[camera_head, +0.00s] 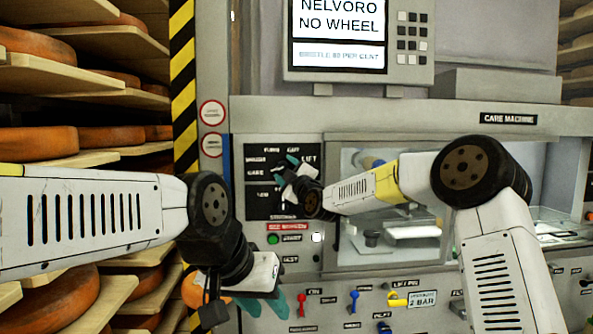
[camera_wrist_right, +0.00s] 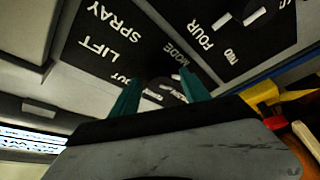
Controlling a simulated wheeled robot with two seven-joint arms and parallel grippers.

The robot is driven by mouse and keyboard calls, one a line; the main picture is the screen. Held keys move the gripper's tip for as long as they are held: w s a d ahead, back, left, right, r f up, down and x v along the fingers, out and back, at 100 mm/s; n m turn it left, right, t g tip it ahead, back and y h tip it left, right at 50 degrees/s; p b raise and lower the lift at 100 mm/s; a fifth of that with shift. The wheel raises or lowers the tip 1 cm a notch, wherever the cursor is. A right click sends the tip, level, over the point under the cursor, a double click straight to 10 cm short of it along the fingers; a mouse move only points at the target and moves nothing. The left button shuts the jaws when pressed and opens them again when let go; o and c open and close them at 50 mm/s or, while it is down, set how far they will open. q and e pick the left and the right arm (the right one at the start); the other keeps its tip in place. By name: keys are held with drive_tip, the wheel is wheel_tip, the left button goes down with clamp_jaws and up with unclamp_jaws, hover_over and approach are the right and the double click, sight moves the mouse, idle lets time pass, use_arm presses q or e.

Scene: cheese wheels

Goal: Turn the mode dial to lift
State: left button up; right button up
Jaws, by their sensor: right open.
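The mode panel (camera_head: 256,202) is a black plate on the machine front, with white labels including LIFT at its upper right. My right gripper (camera_head: 284,173) is in front of its upper part, hiding much of the dial there. In the right wrist view, the two teal fingers of my right gripper (camera_wrist_right: 161,86) are apart, and the dark mode dial (camera_wrist_right: 168,87) shows partly between them, beside the word MODE. LIFT and SPRAY read at the left. Contact and the dial's pointing direction cannot be told. My left gripper (camera_head: 266,304) hangs low with teal fingers apart, seemingly empty.
A display (camera_head: 340,35) reads NELVORO NO WHEEL above the panel. A glazed care machine chamber (camera_head: 400,235) is right of the panel. Below are small red (camera_head: 301,300), blue (camera_head: 354,300) and yellow (camera_head: 395,299) controls. Shelves with cheese wheels (camera_head: 38,143) stand at left.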

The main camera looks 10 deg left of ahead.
drive_tip(key=shift+w+a+r, duration=0.1)
drive_tip(key=shift+w+a, duration=0.15)
drive_tip(key=shift+w, duration=0.1)
clamp_jaws()
drive_tip(key=shift+m, duration=0.3)
